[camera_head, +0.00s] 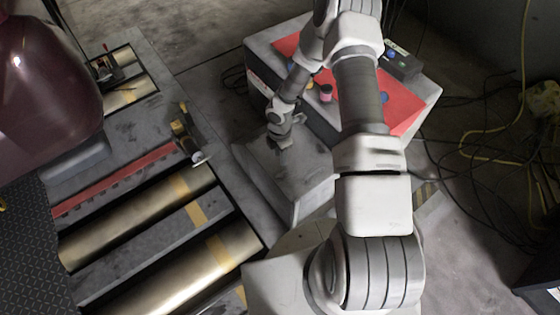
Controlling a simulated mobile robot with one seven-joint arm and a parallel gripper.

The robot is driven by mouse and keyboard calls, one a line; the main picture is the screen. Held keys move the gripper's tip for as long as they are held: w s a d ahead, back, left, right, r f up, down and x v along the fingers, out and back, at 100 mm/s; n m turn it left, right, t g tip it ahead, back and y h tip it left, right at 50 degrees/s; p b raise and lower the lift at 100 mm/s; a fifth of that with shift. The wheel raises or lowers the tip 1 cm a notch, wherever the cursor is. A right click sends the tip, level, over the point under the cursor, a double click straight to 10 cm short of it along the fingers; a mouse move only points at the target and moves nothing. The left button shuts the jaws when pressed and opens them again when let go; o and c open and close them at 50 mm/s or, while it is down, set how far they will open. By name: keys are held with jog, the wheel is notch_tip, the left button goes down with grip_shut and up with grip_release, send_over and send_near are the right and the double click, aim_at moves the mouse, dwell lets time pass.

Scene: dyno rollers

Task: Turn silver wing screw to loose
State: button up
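My arm reaches up from the bottom right and bends down to the left. My gripper (284,142) is small in the head view. It points down at the grey sloping plate in front of the box, close to or touching its upper part. Its fingers are dark and too small to tell open from shut. I cannot make out a silver wing screw with certainty. A small pale metal piece (200,159) shows at the foot of a yellow and black bracket (184,129), left of my gripper and apart from it.
A grey box with a red top (405,100) stands behind my gripper, with a pink-and-dark cylinder (326,93) on it. Metal rollers (150,215) with yellow bands lie at left, beside a maroon vehicle body (45,75). Cables (485,150) cover the floor at right.

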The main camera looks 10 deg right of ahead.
notch_tip(320, 180, up, 6)
jog(key=p, duration=0.1)
jog(key=shift+r, duration=0.2)
dwell(0.4)
jog(key=s+d+r+m+t+h, duration=0.1)
jog(key=d+r+m, duration=0.15)
jog(key=r, duration=0.65)
jog(key=d+r+m+h, duration=0.1)
jog(key=r+m, duration=0.3)
jog(key=r, duration=0.6)
jog(key=s+d+r+m+t+h, duration=0.1)
jog(key=d+r+m, duration=0.15)
jog(key=r, duration=0.65)
jog(key=s+a+r+m+t+y, duration=0.25)
jog(key=s+r+m, duration=0.35)
jog(key=s+r, duration=0.3)
jog(key=s+a+r+m+t+y, duration=0.1)
jog(key=s+a+r+m, duration=0.2)
jog(key=s+r+m, duration=0.65)
notch_tip(320, 180, up, 16)
jog(key=s+n+p, duration=0.1)
jog(key=n+p, duration=0.2)
jog(key=p, duration=1.5)
